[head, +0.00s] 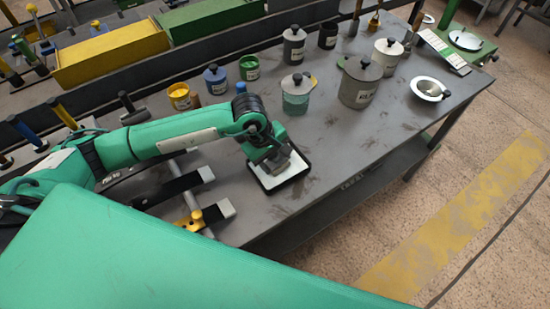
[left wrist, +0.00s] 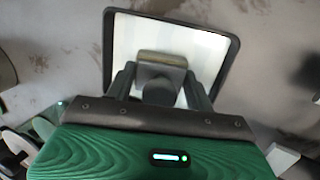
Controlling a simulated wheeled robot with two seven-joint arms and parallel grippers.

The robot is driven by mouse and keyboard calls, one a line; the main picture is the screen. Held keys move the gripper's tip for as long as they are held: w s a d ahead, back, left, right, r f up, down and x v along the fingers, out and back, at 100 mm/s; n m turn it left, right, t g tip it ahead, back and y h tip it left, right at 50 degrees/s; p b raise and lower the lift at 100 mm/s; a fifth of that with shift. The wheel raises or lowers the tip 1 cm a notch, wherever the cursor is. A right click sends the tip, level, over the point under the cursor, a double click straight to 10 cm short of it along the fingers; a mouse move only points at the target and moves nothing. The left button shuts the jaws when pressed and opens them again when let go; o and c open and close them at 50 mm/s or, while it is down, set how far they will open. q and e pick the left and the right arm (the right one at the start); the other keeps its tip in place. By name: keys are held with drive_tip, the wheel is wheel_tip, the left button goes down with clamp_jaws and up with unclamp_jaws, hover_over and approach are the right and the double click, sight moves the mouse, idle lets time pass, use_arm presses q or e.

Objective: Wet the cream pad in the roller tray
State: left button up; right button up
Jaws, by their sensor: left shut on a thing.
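The roller tray (head: 300,170) is a shallow white tray with a black rim near the front edge of the grey bench. It also shows in the left wrist view (left wrist: 215,50). My left gripper (head: 272,160) is over the tray. In the left wrist view the left gripper (left wrist: 158,80) is shut on a grey holder carrying the cream pad (left wrist: 162,58). The pad lies within the tray's outline, towards its near side. I cannot tell whether it touches the white tray floor. In the head view the gripper mostly hides the pad. My right gripper is not in view.
A rack with pale-ended bars (head: 190,183) lies left of the tray.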

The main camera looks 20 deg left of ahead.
sight(276, 154)
use_arm(q)
drive_tip(key=shift+s+f, duration=0.1)
idle(0.4)
drive_tip(key=shift+r+p, duration=0.35)
drive_tip(key=shift+r, duration=1.8)
drive_tip(key=shift+r+p, duration=0.7)
drive_tip(key=shift+r, duration=1.3)
